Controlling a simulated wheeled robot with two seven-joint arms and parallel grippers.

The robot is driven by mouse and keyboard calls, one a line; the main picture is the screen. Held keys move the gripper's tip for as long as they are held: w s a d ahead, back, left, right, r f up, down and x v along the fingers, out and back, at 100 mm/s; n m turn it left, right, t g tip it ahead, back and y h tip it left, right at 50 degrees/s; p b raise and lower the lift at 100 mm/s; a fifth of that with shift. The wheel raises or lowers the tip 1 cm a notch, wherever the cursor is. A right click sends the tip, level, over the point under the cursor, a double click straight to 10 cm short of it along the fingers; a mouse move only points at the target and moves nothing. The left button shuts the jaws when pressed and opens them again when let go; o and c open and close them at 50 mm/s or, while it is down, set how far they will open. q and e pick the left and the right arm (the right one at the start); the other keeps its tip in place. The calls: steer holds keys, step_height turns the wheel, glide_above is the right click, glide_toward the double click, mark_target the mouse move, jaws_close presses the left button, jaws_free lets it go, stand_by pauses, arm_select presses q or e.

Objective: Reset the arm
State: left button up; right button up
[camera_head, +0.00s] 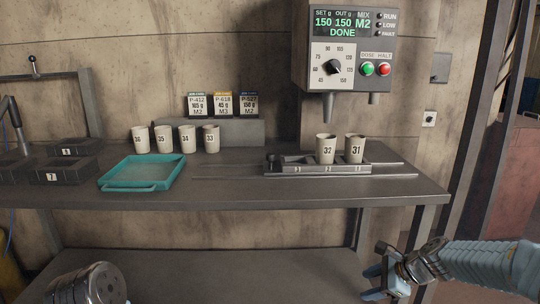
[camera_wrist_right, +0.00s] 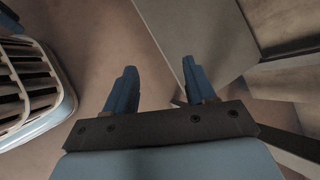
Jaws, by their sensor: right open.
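My right gripper (camera_head: 372,272) is low at the right, in front of and below the table's front edge. In the right wrist view its two blue fingers (camera_wrist_right: 158,88) stand apart with nothing between them. My left gripper does not show; only a rounded dark metal part of mine is at the bottom left of the head view.
Cups 36 (camera_head: 141,139), 35, 34 and 33 (camera_head: 211,138) stand in a row behind the teal tray (camera_head: 142,187), which looks empty. Dark bins (camera_head: 62,172) are at the left. The dispenser (camera_head: 343,45) reads DONE. The table's front right is clear.

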steer(key=s+a+f+n+g+h, duration=0.1)
steer(key=s+a+f+n, duration=0.2)
steer(key=f, duration=0.4)
steer(key=s+a+f+n+g, duration=0.1)
steer(key=s+a+f+n, duration=0.1)
steer(key=f, duration=0.6)
steer(key=s+a+f+n+g, duration=0.1)
steer(key=s+a+f+n, duration=0.4)
steer(key=s, duration=0.5)
steer(key=s+a+f+n+g, duration=0.1)
steer(key=s+a+f+n, duration=0.4)
steer(key=s+f+n, duration=0.4)
steer(key=shift+s+a+f+g+h, duration=0.3)
steer(key=shift+s+a+g, duration=0.1)
steer(key=shift+s, duration=0.4)
